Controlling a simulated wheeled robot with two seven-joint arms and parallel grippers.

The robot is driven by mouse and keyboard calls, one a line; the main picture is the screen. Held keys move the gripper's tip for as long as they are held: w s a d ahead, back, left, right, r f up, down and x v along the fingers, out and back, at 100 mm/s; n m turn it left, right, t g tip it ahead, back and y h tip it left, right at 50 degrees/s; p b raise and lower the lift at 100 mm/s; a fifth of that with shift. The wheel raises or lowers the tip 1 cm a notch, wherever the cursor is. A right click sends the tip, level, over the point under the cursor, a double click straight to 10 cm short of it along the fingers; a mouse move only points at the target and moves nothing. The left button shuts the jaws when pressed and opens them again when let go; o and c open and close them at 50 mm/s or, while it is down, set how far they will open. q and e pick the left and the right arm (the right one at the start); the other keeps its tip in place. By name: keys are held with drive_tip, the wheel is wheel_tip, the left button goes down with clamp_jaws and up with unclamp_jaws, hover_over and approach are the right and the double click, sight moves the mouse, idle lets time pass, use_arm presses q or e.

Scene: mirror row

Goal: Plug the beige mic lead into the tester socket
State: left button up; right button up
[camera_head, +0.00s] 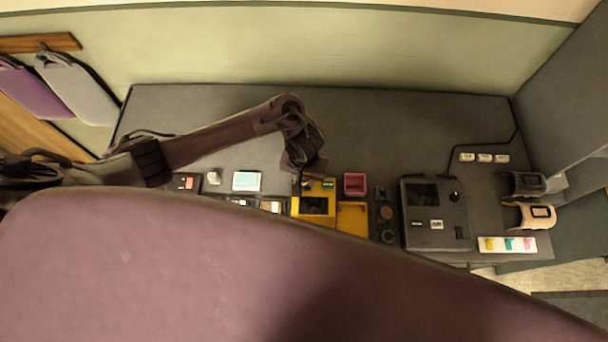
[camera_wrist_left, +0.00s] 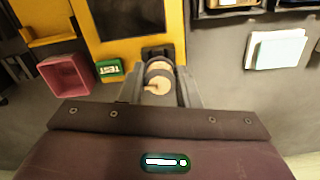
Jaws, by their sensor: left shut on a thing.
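The yellow tester (camera_head: 328,191) stands at the front middle of the bench. It also shows in the wrist view (camera_wrist_left: 87,22), with a dark screen and a green TEST label (camera_wrist_left: 110,70). My left gripper (camera_head: 302,184) is down at the tester's back edge. In the wrist view its fingers (camera_wrist_left: 160,80) are shut on the beige mic lead's plug (camera_wrist_left: 158,78). A small black socket block (camera_wrist_left: 158,53) on the tester's edge lies directly beyond the plug. I cannot tell whether the plug is seated in it. My right gripper is not in view.
A pink bin (camera_head: 355,184) stands right of the tester. A dark machine (camera_head: 435,214) is farther right, near a white card with coloured marks (camera_head: 508,246). A pale pad (camera_head: 247,181) lies left. The back of the bench is largely clear.

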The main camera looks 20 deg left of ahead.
use_arm(q)
drive_tip(key=shift+f, duration=0.4)
drive_tip(key=o, duration=1.1)
drive_tip(key=r, duration=0.6)
drive_tip(key=shift+w, duration=0.25)
drive_tip(key=shift+d+r, duration=0.2)
drive_tip(key=shift+r, duration=0.35)
drive_tip(key=shift+s+a+r, duration=0.2)
drive_tip(key=shift+s+r, duration=0.05)
drive_tip(key=shift+r, duration=0.05)
drive_tip(key=shift+s, duration=0.1)
